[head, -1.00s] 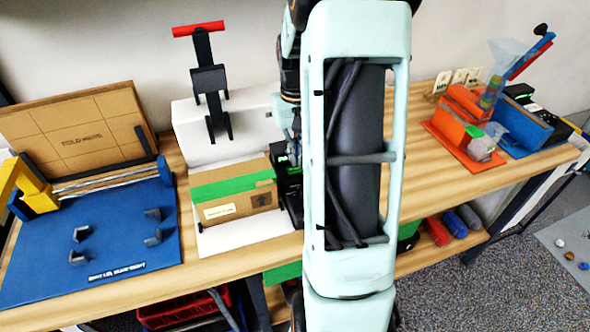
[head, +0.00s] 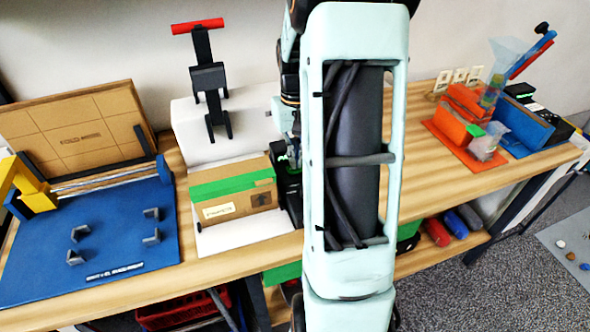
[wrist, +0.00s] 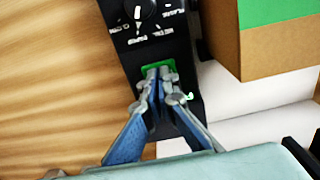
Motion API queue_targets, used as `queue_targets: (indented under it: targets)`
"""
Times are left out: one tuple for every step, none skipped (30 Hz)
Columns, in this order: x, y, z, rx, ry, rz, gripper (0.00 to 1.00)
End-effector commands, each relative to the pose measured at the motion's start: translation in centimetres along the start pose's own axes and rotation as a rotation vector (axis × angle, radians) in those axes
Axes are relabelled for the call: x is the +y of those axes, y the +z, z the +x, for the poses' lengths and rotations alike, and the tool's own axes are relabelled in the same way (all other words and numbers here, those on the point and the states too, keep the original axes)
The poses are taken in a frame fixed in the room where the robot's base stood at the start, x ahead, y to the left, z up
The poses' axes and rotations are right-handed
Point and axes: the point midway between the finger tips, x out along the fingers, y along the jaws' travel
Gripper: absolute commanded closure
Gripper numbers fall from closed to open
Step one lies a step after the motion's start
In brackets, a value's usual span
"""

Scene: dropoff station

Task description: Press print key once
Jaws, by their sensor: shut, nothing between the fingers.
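The black label device (wrist: 150,38) has a round dial (wrist: 138,9) with white markings. A green key (wrist: 146,69) is set into its top, and I cannot read a label on it. My gripper (wrist: 158,74) is shut and empty, with its fingertips over the green key and hiding much of it. I cannot tell whether the tips touch the key or hover just above it. In the head view the device (head: 289,192) is partly hidden behind my arm, beside the cardboard box.
A cardboard box (head: 236,205) with green tape lies on a white base right beside the device. A white stand with a red-handled lever (head: 207,85) is behind it. A blue board (head: 105,240) is at left; orange and blue units (head: 465,135) are at right.

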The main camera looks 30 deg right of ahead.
Motion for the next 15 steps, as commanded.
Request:
queue_targets:
  targets:
    - [-0.01, 0.01, 0.15, 0.0, 0.0, 0.0, 1.0]
    - [-0.01, 0.01, 0.2, 0.0, 0.0, 0.0, 1.0]
    - [-0.01, 0.01, 0.26, 0.0, 0.0, 0.0, 1.0]
    - [-0.01, 0.01, 0.31, 0.0, 0.0, 0.0, 1.0]
    - [-0.01, 0.01, 0.35, 0.0, 0.0, 0.0, 1.0]
    - [-0.01, 0.01, 0.41, 0.0, 0.0, 0.0, 1.0]
    - [-0.01, 0.01, 0.46, 0.0, 0.0, 0.0, 1.0]
    - [-0.01, 0.01, 0.5, 0.0, 0.0, 0.0, 1.0]
    - [-0.01, 0.01, 0.56, 0.0, 0.0, 0.0, 1.0]
    - [-0.01, 0.01, 0.61, 0.0, 0.0, 0.0, 1.0]
    - [-0.01, 0.01, 0.65, 0.0, 0.0, 0.0, 1.0]
    - [0.0, 0.01, 0.71, 0.0, 0.0, 0.0, 1.0]
    - [-0.01, 0.01, 0.76, 0.0, 0.0, 0.0, 1.0]
    - [-0.01, 0.01, 0.8, 0.0, 0.0, 0.0, 1.0]
    - [-0.01, 0.01, 0.86, 0.0, 0.0, 0.0, 1.0]
